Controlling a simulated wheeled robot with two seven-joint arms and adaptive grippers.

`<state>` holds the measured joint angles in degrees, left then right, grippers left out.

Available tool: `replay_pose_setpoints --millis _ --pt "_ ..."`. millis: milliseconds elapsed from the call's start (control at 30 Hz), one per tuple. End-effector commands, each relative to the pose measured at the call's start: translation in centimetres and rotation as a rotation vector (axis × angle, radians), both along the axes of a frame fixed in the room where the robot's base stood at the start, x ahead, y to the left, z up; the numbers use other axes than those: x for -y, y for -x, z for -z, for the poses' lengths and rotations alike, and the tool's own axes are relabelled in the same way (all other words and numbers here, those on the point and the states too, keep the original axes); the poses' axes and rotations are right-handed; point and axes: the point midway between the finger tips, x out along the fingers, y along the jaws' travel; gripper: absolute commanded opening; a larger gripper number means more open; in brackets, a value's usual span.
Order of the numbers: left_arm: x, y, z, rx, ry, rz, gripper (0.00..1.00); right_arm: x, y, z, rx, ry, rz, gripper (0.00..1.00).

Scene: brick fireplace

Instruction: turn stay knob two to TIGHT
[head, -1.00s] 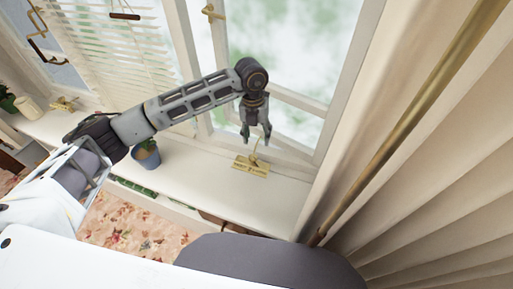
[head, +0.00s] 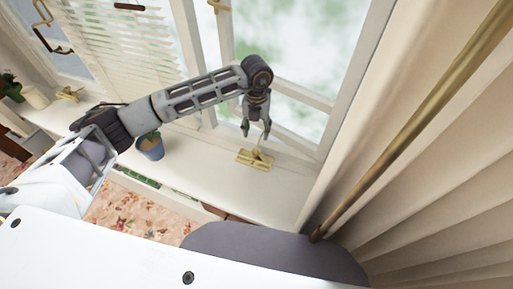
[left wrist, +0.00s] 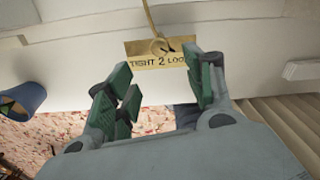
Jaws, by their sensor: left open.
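Stay knob two is a small brass knob (left wrist: 161,46) on a brass plate (left wrist: 150,60) marked "TIGHT 2 LOO", the rest hidden behind a finger in the left wrist view. A thin brass stay rod runs up from the knob. In the head view the brass plate (head: 255,161) sits on the white sill below the window. My left gripper (head: 256,131) is open and empty, just above the plate, its fingers pointing down. In the left wrist view its green-padded fingers (left wrist: 165,95) are apart, with the knob beyond them. I cannot tell that they touch it.
A blue plant pot (head: 151,147) stands on the sill to the left. Another brass fitting (head: 69,94) lies farther left on the sill. A brass pole (head: 400,137) and cream curtain (head: 440,190) are at the right. The sill right of the plate is clear.

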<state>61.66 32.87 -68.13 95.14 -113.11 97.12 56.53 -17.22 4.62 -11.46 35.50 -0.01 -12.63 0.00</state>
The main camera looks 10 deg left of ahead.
Motion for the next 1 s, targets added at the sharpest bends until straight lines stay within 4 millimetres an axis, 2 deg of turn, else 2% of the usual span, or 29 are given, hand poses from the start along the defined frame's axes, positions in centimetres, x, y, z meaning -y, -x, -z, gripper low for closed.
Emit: replay_pose_setpoints --millis 700,1000 --pt "0.0 0.1 9.2 -0.003 0.0 0.0 0.53 -0.2 -0.1 -2.1 0.002 -0.003 0.001 0.33" --pt "0.0 0.1 11.2 -0.001 0.0 0.001 0.53 -0.2 -0.1 -2.5 0.002 -0.003 0.001 0.33"
